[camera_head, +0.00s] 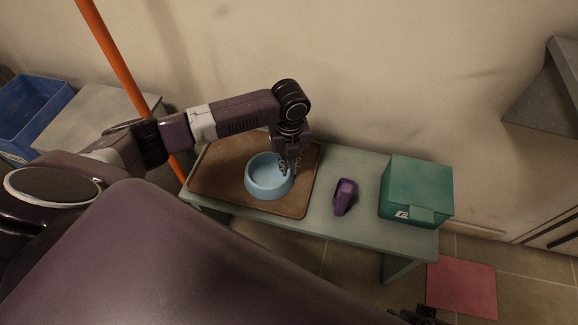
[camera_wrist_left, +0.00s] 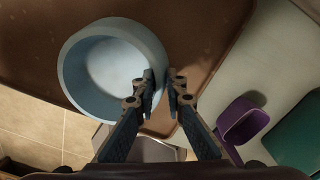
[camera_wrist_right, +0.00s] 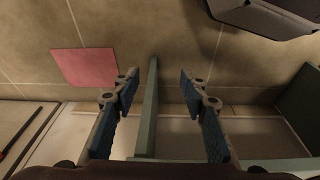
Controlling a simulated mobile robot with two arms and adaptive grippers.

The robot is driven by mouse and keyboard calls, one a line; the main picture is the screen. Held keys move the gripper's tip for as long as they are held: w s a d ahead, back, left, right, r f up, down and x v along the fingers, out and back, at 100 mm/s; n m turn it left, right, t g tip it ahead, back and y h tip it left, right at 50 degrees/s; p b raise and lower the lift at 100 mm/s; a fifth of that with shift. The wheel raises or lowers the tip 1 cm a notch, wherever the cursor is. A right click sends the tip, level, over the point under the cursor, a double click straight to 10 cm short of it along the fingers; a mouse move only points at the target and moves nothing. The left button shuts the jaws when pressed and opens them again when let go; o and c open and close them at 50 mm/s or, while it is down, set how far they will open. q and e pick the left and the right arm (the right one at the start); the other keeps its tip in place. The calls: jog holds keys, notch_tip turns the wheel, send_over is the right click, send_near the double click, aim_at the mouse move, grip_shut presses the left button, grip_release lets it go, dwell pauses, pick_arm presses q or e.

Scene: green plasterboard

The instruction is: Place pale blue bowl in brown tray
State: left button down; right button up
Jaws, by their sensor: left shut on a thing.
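The pale blue bowl (camera_head: 262,176) is upright over the brown tray (camera_head: 225,196), inside its outline in the head view. I cannot tell whether its base touches the tray. My left gripper (camera_head: 289,168) is shut on the bowl's right rim. In the left wrist view the fingers (camera_wrist_left: 164,88) straddle the wall of the bowl (camera_wrist_left: 84,92), above the tray (camera_wrist_left: 205,40). My right gripper shows in the right wrist view (camera_wrist_right: 156,83), open and empty, with floor and a bench edge below it.
The tray lies on a grey-green bench (camera_head: 335,222). A purple scoop-like object (camera_head: 345,197) and a teal box (camera_head: 417,187) stand to its right. An orange pole (camera_head: 117,62) and a blue crate (camera_head: 30,112) are at the left. A pink square (camera_head: 462,287) lies on the floor.

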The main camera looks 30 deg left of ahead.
pick_arm(q)
jog(key=c, duration=2)
grip_release()
jog(key=shift+o, duration=0.2)
jog(key=shift+r, duration=0.3)
notch_tip(320, 180, up, 11)
jog(key=p, duration=0.3)
jog(key=shift+r, duration=0.2)
pick_arm(e)
jog(key=s+f, duration=0.3)
jog(key=f, duration=0.6)
jog(key=shift+s+d+f+g, duration=0.2)
jog(key=shift+f+g, duration=0.1)
jog(key=shift+f, duration=0.1)
